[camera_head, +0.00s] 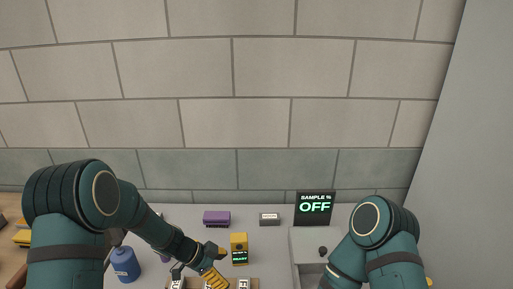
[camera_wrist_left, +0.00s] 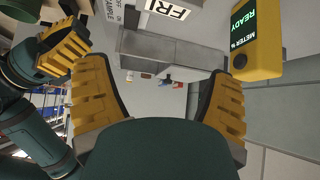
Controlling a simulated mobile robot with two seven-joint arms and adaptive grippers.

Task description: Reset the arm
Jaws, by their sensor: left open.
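My left arm (camera_head: 150,220) comes in from the left in the head view and reaches down to the counter. Its gripper (camera_head: 213,270) is low in that view, beside a yellow meter with a green READY display (camera_head: 239,243). In the left wrist view the yellow ribbed fingers of my left gripper (camera_wrist_left: 161,75) stand wide apart with nothing between them. The meter (camera_wrist_left: 257,45) shows there at the upper right, apart from the fingers. My right arm (camera_head: 375,240) is at the right of the head view. Its gripper seems to be the yellow-padded one (camera_wrist_left: 62,48) in the left wrist view; its opening is unclear.
On the counter (camera_head: 185,214) are a purple block (camera_head: 216,218), a small labelled box (camera_head: 269,218), a blue bottle (camera_head: 124,264) and a black sign reading SAMPLE % OFF (camera_head: 314,208). A grey box-like unit (camera_head: 304,246) stands by my right arm. A tiled wall closes the back.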

